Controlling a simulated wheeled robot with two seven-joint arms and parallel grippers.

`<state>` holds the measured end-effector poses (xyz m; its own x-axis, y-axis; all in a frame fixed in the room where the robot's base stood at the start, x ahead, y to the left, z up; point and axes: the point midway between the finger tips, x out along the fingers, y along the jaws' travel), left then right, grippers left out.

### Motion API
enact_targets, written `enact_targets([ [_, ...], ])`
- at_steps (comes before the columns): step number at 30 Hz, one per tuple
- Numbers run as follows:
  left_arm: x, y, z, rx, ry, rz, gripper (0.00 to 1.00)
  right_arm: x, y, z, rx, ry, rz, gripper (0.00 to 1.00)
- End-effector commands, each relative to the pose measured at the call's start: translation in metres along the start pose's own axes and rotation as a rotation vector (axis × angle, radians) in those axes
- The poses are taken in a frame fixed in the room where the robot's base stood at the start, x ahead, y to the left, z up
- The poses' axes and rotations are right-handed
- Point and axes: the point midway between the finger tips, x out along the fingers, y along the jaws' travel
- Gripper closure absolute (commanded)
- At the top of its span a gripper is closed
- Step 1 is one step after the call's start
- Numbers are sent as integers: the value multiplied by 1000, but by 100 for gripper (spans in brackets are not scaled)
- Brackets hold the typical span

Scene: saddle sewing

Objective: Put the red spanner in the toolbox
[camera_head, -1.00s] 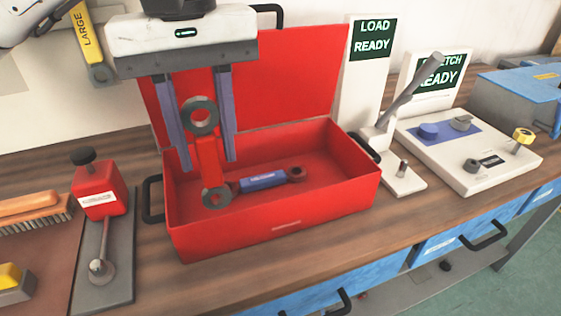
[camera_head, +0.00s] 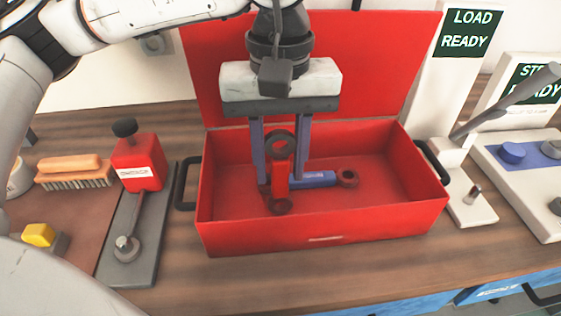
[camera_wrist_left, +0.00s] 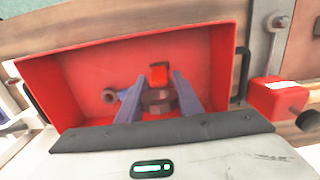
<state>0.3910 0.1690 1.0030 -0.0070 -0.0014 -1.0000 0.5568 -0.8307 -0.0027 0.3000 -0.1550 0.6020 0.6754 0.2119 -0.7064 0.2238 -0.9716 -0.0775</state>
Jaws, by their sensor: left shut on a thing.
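The red spanner (camera_head: 280,172) hangs upright between the fingers of my left gripper (camera_head: 281,182), with a dark ring at its top and another at its lower end. The fingers are shut on it and reach down inside the open red toolbox (camera_head: 320,226). The spanner's lower ring is close to the toolbox floor; I cannot tell whether it touches. In the left wrist view the spanner (camera_wrist_left: 159,76) also shows between the fingers (camera_wrist_left: 160,100), over the toolbox (camera_wrist_left: 85,85). A blue spanner (camera_head: 318,180) lies on the toolbox floor, partly behind the red one. My right gripper is not in view.
The toolbox lid (camera_head: 360,70) stands open at the back. Left of the box are a red device (camera_head: 137,165) on a grey plate and a brush (camera_head: 73,172). A white "LOAD READY" stand (camera_head: 460,190) is to the right.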

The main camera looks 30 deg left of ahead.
Motion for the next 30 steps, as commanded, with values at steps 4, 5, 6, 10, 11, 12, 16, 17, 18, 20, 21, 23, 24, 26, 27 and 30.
enact_targets([
  [4, 4, 0, 0, 0, 0, 3, 84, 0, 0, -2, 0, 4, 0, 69],
  [5, 4, 0, 0, 0, 0, 3, 84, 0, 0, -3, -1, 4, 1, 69],
  [6, 4, 0, 0, 0, 0, 3, 84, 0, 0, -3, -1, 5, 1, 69],
  [10, 7, 0, 0, 0, 0, 2, 84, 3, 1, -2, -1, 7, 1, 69],
  [11, 8, 0, 0, 0, 0, 2, 84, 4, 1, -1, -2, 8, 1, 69],
  [12, 8, 0, 0, 0, -1, 1, 64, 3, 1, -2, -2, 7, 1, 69],
  [16, 7, 0, 0, 0, 0, 1, 49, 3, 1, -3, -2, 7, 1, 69],
  [17, 7, 0, 0, 0, 0, 1, 49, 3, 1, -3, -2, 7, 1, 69],
  [18, 7, 0, 0, 0, 0, 1, 49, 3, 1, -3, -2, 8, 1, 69],
  [20, 7, 0, 0, 0, 0, 1, 49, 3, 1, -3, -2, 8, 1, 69],
  [21, 7, 0, 0, 0, 0, 1, 49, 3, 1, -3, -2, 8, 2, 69],
  [23, 6, 0, 0, 0, 0, 1, 49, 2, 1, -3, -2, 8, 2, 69],
  [24, 5, 0, 0, 0, 0, 1, 49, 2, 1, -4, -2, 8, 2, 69],
  [26, 2, 0, 0, 0, 0, 2, 49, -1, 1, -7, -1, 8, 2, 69],
  [27, 0, 1, 0, 0, 1, 3, 49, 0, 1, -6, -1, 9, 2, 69],
  [30, -15, 1, 0, 0, 1, 4, 49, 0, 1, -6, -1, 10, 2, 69],
])
